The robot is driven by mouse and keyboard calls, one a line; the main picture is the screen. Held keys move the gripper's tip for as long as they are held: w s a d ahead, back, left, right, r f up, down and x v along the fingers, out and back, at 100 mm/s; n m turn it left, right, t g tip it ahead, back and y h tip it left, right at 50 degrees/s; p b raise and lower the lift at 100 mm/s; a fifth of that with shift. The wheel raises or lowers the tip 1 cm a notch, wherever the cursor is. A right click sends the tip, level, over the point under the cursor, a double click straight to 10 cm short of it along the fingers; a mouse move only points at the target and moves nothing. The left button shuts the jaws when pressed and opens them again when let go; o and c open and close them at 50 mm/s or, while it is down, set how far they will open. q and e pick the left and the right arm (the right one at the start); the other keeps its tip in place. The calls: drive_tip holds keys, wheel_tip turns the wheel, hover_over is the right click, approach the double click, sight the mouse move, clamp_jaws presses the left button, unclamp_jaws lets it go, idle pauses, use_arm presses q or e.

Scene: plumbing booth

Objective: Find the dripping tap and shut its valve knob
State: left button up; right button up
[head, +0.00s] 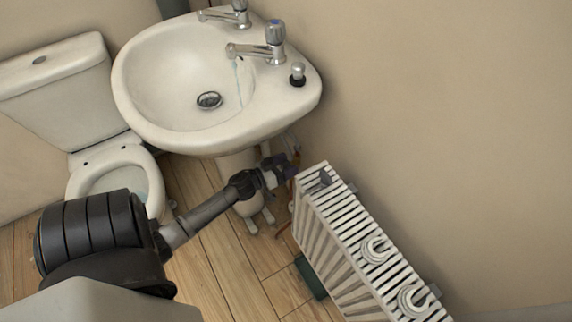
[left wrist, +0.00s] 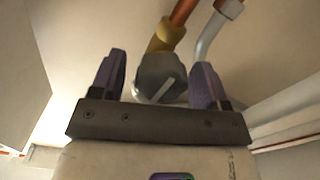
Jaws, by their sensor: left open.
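The white sink (head: 150,85) has two chrome taps. The nearer tap (head: 262,46), with a blue cap, has a thin blue streak of water below its spout. The farther tap (head: 228,14) is partly cut off by the frame; I see no water at it. My left gripper (head: 284,166) reaches under the sink's right edge, beside the wall and radiator. In the left wrist view, my left gripper (left wrist: 158,82) is open, with a grey valve knob (left wrist: 160,76) between its purple fingers. The knob has a white line on it. Whether the fingers touch it I cannot tell. My right gripper is not in view.
A white radiator (head: 345,235) stands just right of my left gripper. A toilet (head: 75,100) is at the left. A copper pipe (left wrist: 183,12) with a brass fitting and a grey pipe (left wrist: 212,32) run close behind the knob. The wooden floor (head: 215,260) is clear in the middle.

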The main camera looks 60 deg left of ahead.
use_arm(q)
drive_tip(key=shift+c, duration=0.5)
drive_tip(key=c, duration=0.8)
